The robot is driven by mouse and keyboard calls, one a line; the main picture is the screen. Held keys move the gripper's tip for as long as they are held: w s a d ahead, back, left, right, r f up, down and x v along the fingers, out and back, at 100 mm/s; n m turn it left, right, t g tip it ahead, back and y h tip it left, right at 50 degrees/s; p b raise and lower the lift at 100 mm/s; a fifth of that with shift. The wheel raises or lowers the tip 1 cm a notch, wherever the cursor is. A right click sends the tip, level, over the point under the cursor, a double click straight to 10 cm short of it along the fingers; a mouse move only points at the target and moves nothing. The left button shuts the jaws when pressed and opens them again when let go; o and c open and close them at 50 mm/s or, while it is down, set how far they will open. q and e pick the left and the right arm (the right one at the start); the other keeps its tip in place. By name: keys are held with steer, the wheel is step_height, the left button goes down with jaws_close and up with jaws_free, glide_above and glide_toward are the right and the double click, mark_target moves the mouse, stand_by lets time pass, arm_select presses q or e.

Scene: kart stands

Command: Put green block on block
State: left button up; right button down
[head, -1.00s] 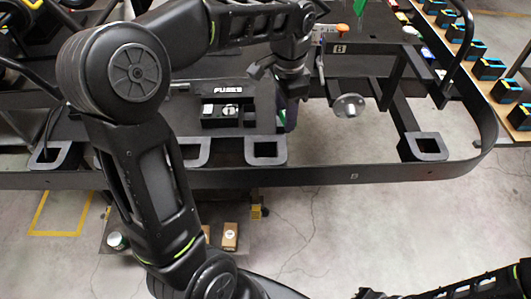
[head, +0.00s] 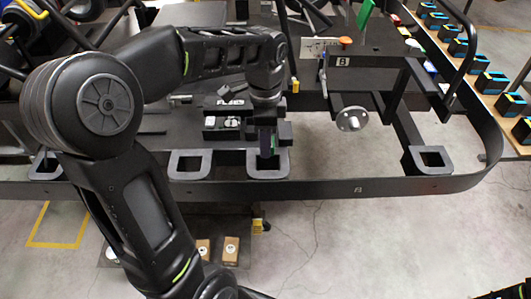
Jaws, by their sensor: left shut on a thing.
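My left gripper (head: 268,152) points down over the black kart frame, just above or at a square-holed bracket (head: 268,168). It is shut on a small, mostly hidden thing; a dark green sliver (head: 274,142) shows between the fingers, which fits the green block. I cannot tell whether it touches the bracket. A brighter green piece (head: 365,14) stands at the top, right of centre, apart from the gripper. I cannot tell which thing is the other block. My right gripper is out of view; only a bit of my right arm shows at the bottom right corner.
A black box with white lettering (head: 224,103) sits just left of the gripper. A round metal hub (head: 351,119) sticks out to the right. The kart's curved rail (head: 400,187) runs along the front. Small boxes (head: 231,250) lie below, and a shelf of blue-topped boxes is far right.

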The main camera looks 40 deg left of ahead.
mark_target(265, 162)
arm_select(q)
steer(key=shift+f, duration=0.5)
steer(key=shift+f, duration=0.1)
steer(key=shift+f, duration=1.8)
steer(key=shift+f, duration=0.15)
steer(key=o, duration=1.3)
step_height(265, 162, up, 12)
steer(key=shift+r, duration=0.2)
